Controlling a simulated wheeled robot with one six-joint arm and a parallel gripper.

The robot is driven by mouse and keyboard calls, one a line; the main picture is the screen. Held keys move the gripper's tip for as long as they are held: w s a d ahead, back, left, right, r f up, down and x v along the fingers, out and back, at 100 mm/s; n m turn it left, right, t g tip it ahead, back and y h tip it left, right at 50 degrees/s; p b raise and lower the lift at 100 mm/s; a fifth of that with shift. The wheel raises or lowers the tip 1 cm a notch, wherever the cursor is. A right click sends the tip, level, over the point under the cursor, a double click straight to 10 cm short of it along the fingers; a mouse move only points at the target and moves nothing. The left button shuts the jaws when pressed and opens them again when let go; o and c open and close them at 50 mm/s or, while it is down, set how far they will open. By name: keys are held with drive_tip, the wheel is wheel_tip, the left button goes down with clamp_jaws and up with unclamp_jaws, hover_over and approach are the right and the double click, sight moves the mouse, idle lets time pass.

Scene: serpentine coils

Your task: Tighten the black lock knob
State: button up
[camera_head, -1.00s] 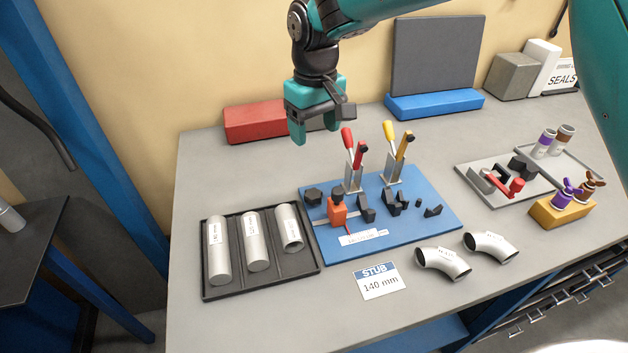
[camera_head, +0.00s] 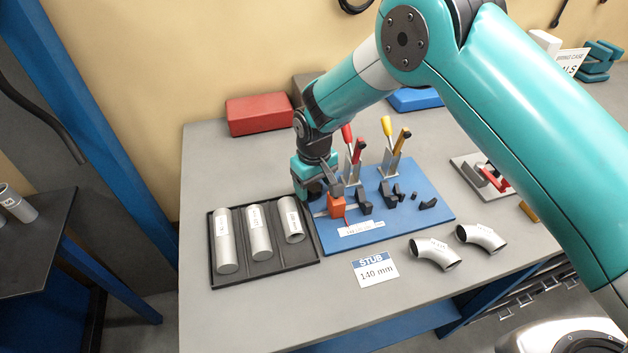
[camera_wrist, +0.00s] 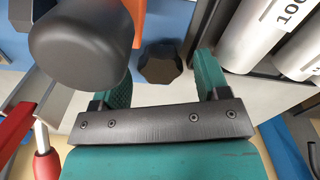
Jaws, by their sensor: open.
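The black lock knob (camera_wrist: 160,64), a dark faceted knob, shows in the wrist view between and just beyond my two teal fingers. In the head view my gripper (camera_head: 309,190) covers it, at the left end of the blue fixture board (camera_head: 400,225). My gripper is open, low over that end, with a finger on either side of the knob in the wrist view. I cannot tell whether the fingers touch it. The orange block (camera_head: 337,206) stands just right of my gripper; a large dark round cap (camera_wrist: 80,42) fills the wrist view's upper left.
A black tray (camera_head: 264,270) with three silver tubes lies close on the left. Red- and yellow-handled toggle clamps (camera_head: 390,165) stand behind on the board. Two bent pipes (camera_head: 435,254) and a STUB 140 mm card (camera_head: 375,269) lie in front.

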drive_tip(key=shift+f, duration=0.25)
drive_tip(key=c, duration=0.9)
drive_tip(key=shift+c, duration=0.2)
drive_tip(key=shift+m+b, duration=0.3)
drive_tip(key=shift+b, duration=0.05)
drive_tip(key=shift+f+m+b, duration=0.1)
drive_tip(key=shift+m+b, duration=0.65)
drive_tip(key=shift+m, duration=0.15)
drive_tip(key=shift+a+m+b, duration=0.1)
drive_tip(key=shift+m+b, duration=0.8)
drive_tip(key=shift+m, duration=0.8)
drive_tip(key=shift+r, duration=0.2)
